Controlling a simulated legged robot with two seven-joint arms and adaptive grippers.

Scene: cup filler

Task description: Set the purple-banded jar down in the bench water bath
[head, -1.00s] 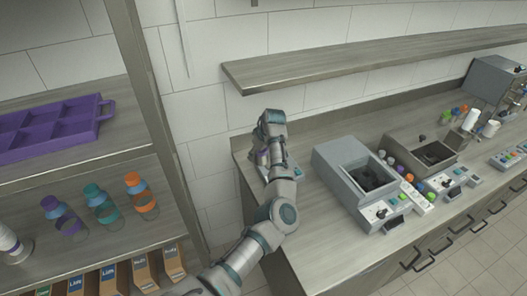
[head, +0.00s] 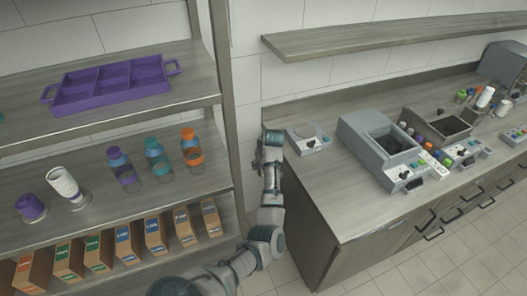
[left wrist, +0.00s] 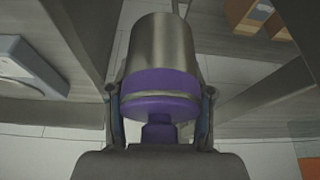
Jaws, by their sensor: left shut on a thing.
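In the left wrist view, the jar (left wrist: 158,48) is a grey metallic cylinder with a purple band (left wrist: 160,84) and a purple part below it. My left gripper (left wrist: 160,100) is shut on it, with a finger on each side of the band. In the head view, my left gripper (head: 271,150) is at the left end of the bench, beside the shelf unit; the jar is not clearly visible there. On the bench stand a tall grey unit with an open dark well (head: 362,137) and a lower open-topped unit (head: 420,119); I cannot tell for certain which is the water bath. My right gripper is not in view.
A small flat device with a round plate (head: 308,138) sits at the bench's left end. The shelf unit holds a purple tray (head: 110,85), bottles (head: 158,160), cups (head: 66,186) and boxes (head: 155,235). A wall shelf (head: 370,37) overhangs the bench. The bench front (head: 345,205) is clear.

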